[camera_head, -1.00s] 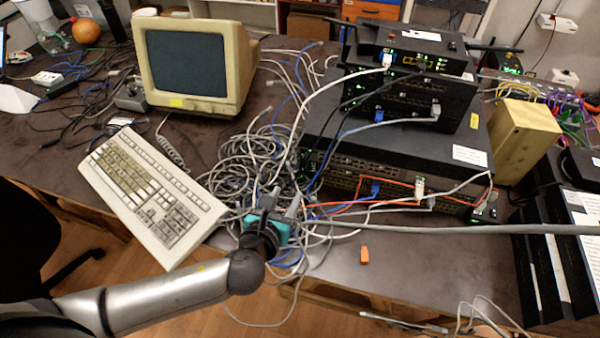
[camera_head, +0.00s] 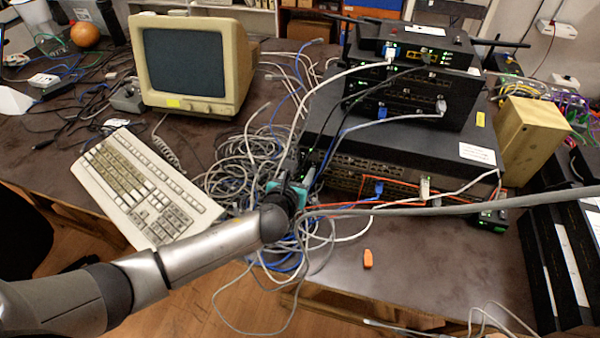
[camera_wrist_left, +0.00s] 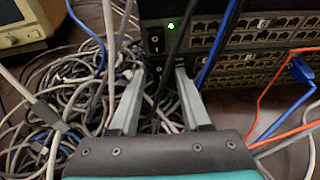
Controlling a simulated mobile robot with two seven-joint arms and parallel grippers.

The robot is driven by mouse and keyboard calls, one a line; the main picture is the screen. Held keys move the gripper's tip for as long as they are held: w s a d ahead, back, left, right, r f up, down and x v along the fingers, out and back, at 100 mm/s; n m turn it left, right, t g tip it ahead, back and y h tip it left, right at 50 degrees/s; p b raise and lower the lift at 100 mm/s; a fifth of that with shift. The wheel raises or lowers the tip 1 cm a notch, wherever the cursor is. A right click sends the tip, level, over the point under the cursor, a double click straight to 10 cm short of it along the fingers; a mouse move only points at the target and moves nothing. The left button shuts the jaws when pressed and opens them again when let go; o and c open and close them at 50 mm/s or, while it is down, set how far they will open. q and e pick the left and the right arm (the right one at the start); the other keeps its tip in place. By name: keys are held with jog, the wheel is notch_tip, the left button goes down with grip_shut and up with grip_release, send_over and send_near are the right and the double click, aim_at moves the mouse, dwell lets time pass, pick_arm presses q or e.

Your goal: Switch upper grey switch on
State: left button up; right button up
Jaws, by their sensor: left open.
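Two wide dark grey network switches are stacked on the table. The upper grey switch (camera_head: 410,142) lies on the lower one, and its port row shows in the left wrist view (camera_wrist_left: 262,22). At the left end of its front are a black rocker (camera_wrist_left: 153,43) and a lit green light (camera_wrist_left: 171,26). A second rocker shows just below, on the lower switch (camera_wrist_left: 245,64). My left gripper (camera_wrist_left: 158,76) is open and empty, its fingers pointing at this left end. Black cables pass between its fingers. In the head view my left gripper (camera_head: 292,181) is partly hidden by its own wrist.
A tangle of grey and blue cables (camera_head: 235,165) lies left of the switches. Smaller black devices (camera_head: 420,45) are stacked on top. A beige keyboard (camera_head: 150,190), an old monitor (camera_head: 190,60) and an orange connector (camera_head: 368,258) are on the table. A thick grey cable (camera_head: 430,208) crosses in front.

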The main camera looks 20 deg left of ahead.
pick_arm(q)
grip_shut()
dwell(0.4)
